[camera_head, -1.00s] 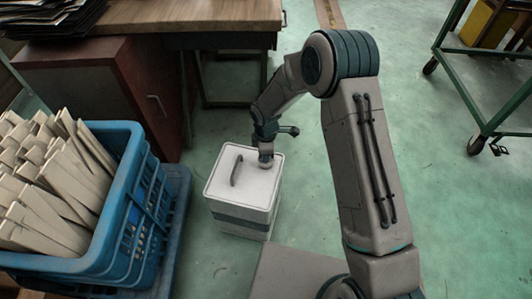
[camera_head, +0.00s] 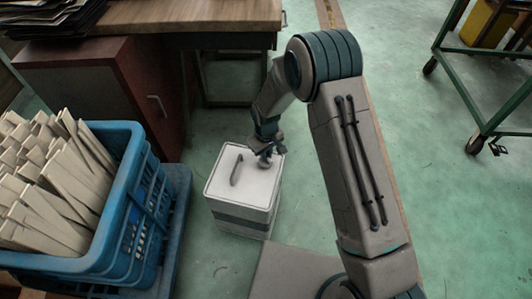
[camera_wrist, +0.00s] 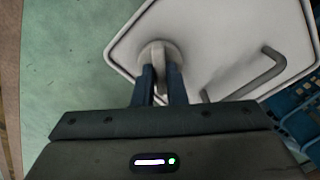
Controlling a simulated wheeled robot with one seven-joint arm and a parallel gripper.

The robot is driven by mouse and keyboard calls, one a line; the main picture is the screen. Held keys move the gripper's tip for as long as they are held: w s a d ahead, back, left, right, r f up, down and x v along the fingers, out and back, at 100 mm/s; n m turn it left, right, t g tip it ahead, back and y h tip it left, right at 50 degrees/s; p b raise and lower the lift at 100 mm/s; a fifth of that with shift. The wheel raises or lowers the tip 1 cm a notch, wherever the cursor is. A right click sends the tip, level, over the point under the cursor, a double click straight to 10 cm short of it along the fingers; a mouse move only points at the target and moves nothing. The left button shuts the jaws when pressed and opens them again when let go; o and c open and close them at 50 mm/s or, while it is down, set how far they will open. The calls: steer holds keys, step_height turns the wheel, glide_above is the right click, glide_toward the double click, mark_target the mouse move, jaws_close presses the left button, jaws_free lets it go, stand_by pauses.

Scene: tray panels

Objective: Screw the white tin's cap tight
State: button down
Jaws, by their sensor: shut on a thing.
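The white tin (camera_head: 242,205) stands upright on the floor, a square can with a dark grey band and a bar handle (camera_head: 237,170) on its top. Its round pale cap (camera_wrist: 153,50) sits near one corner of the top, and in the wrist view a raised grip (camera_wrist: 160,75) on it lies between my fingers. My gripper (camera_wrist: 160,82) points down at the cap and is shut on it. In the head view my gripper (camera_head: 267,158) hides most of the cap. I cannot tell how tightly the cap sits.
A blue crate (camera_head: 125,190) full of pale wooden pieces stands left of the tin. A wooden-topped desk (camera_head: 190,16) is behind it. A green-framed cart (camera_head: 475,85) is at the right. The green floor between is mostly clear.

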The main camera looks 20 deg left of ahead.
steer(key=m, duration=0.5)
steer(key=shift+m+p, duration=0.3)
steer(key=shift+p, duration=0.05)
steer(key=shift+m+p, duration=0.45)
steer(key=shift+m, duration=1.75)
steer(key=c, duration=1.5)
jaws_free()
steer(key=shift+o, duration=0.2)
step_height(320, 180, up, 14)
steer(key=p, duration=0.3)
steer(key=shift+p, duration=0.4)
steer(key=shift+f, duration=0.1)
